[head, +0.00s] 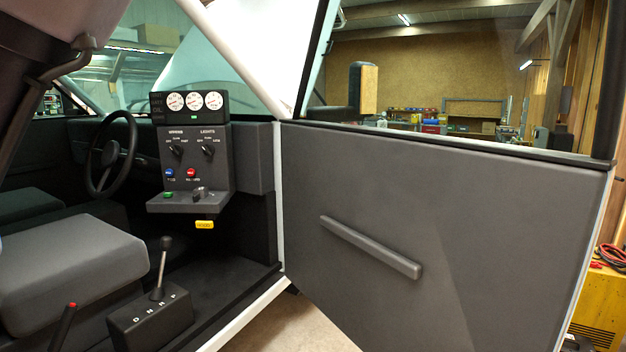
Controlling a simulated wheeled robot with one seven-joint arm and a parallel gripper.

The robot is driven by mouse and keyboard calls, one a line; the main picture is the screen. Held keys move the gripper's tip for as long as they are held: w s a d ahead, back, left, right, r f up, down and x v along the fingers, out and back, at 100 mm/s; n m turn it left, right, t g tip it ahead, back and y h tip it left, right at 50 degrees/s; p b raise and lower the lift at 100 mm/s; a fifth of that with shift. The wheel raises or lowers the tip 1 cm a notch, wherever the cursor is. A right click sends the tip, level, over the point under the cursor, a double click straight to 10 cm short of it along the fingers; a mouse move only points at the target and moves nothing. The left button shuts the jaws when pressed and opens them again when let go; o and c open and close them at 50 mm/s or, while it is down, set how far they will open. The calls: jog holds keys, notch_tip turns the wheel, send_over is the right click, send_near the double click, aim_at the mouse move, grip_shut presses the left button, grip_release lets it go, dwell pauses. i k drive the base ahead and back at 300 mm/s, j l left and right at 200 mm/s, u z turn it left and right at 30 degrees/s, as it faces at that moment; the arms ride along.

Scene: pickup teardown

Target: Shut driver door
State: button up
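One vehicle door (390,220) stands wide open on the right, showing its grey inner panel. It has a long, slanted grey pull bar (370,246) and a dark-framed window above. Its front edge meets the white pillar (279,200) beside the door opening. The steering wheel (110,155) is farther in, at the left, beyond the dash panel; I cannot tell from this view alone whether this is the driver door. The door's outer face and latch are hidden. My gripper is not in view.
Inside are a gauge and switch panel (190,145), grey seat (65,265), gear selector (152,310) and red-tipped lever (65,325). A yellow cabinet (598,300) with red cables stands beyond the door at right. Bare floor shows below the door.

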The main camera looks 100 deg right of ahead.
aim_at(449, 167)
jog(key=z, duration=3.95)
jog(key=l+z, duration=0.1)
jog(key=z, duration=0.2)
jog(key=l+z, duration=0.1)
jog(key=l, duration=0.45)
jog(key=k+l, duration=0.1)
jog(key=l, duration=0.5)
jog(key=l+z, duration=0.2)
jog(key=j+u, duration=0.1)
